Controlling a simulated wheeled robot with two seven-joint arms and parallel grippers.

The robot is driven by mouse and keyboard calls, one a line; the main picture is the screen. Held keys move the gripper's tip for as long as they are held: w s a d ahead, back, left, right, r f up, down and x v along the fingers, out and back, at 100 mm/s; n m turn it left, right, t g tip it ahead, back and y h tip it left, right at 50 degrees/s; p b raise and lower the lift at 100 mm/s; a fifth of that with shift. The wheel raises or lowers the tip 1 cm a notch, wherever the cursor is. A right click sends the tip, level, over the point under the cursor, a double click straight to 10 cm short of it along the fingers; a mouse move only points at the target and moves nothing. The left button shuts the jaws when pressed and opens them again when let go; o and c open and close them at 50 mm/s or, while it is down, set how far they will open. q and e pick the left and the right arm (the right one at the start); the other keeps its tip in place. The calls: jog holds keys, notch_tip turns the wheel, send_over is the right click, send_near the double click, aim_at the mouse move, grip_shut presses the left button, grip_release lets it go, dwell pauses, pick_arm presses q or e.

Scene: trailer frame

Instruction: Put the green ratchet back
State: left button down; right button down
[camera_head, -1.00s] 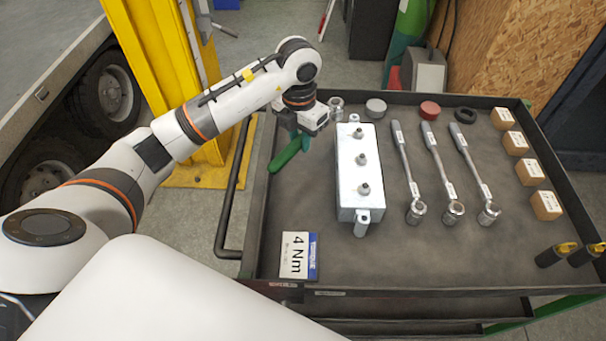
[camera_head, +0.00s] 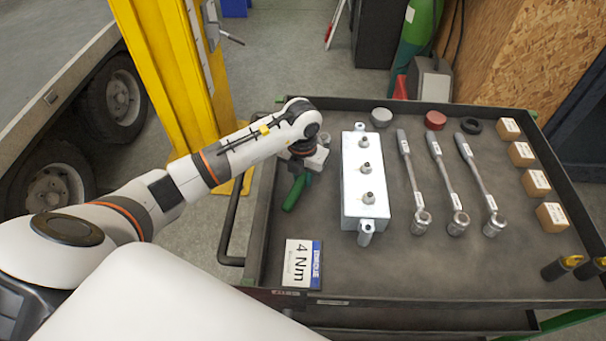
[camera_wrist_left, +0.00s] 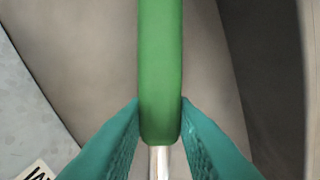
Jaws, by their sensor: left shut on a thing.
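The green ratchet (camera_head: 294,192) is at the left side of the cart's top tray, beside the silver metal block. Its green handle (camera_wrist_left: 160,70) fills the middle of the left wrist view, with a bare metal shaft below it. My left gripper (camera_head: 303,172) is at the ratchet's far end in the head view. In the left wrist view its teal fingers (camera_wrist_left: 160,130) are on both sides of the handle's end, shut on it. The ratchet's head is hidden. I cannot tell whether the ratchet touches the tray.
The silver block (camera_head: 366,185) with studs stands right of the ratchet. Several silver ratchets (camera_head: 447,180), small wooden boxes (camera_head: 537,183) and a "4 Nm" card (camera_head: 301,262) lie on the tray (camera_head: 420,265). A yellow post (camera_head: 165,80) stands left of the cart.

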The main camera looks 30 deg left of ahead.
aim_at(302, 177)
pick_arm(q)
jog(key=shift+f, duration=0.25)
jog(key=c, duration=1.2)
grip_release()
jog(key=shift+r, duration=0.1)
jog(key=shift+r, duration=0.25)
notch_tip(302, 177, up, 12)
jog(key=b, duration=0.1)
jog(key=shift+s+f, duration=0.2)
